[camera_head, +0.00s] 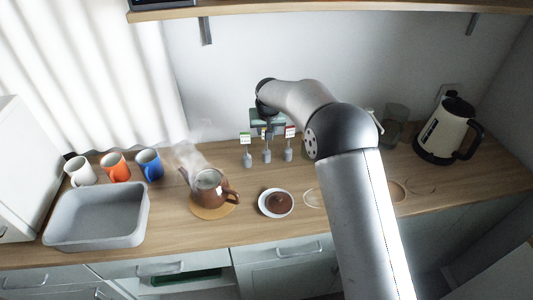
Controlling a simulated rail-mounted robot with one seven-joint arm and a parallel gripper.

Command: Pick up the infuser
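Three small grey infuser-like pieces stand in a row at the back of the counter, with thin stems and tags on top. The left one (248,160) has a green tag, the right one (288,155) a red tag. The middle one (267,157) is just below my gripper (267,129), which points down at its stem. The fingers are small and partly covered by my wrist, so I cannot tell whether they are open, shut or touching the stem. A steaming brown teapot (209,187), its top uncovered, stands on a round wooden mat (212,212).
A white saucer (264,208) holds a brown lid (280,202). White, orange and blue mugs (150,165) stand behind a grey tub (95,226). A kettle (446,132) and a glass (395,120) are at right. A shelf (330,7) hangs above.

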